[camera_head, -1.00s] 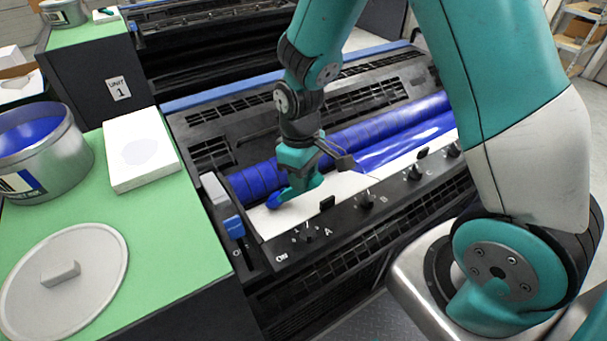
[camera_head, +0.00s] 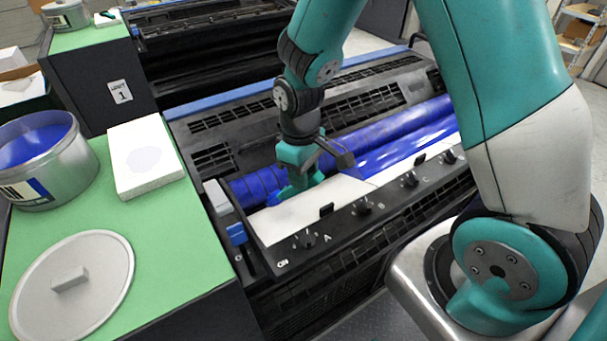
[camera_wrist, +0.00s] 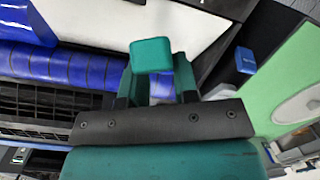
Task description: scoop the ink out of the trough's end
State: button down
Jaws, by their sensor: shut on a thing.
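My gripper (camera_head: 294,186) is low over the left end of the ink trough, close to the blue roller (camera_head: 252,187). It is shut on a teal-handled tool, whose square teal end (camera_wrist: 151,56) shows between the fingers in the wrist view. The tool's lower end is mostly hidden; a blue patch (camera_head: 273,198) shows beside the fingertips, and I cannot tell whether it is ink on the tool or in the trough. The trough's white plate (camera_head: 300,215) is bare near the left end. Glossy blue ink (camera_head: 405,150) covers the trough further right.
On the green bench (camera_head: 170,240) at left stand an open ink can (camera_head: 45,170) with blue ink inside, a white pad (camera_head: 145,165) and a grey round lid (camera_head: 70,285). Black knobs (camera_head: 305,241) line the trough's front edge. A blue-topped lever (camera_head: 236,232) stands at the left end.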

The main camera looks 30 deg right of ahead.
notch_tip(320, 180, up, 7)
jog(key=p, duration=0.5)
jog(key=shift+r, duration=0.1)
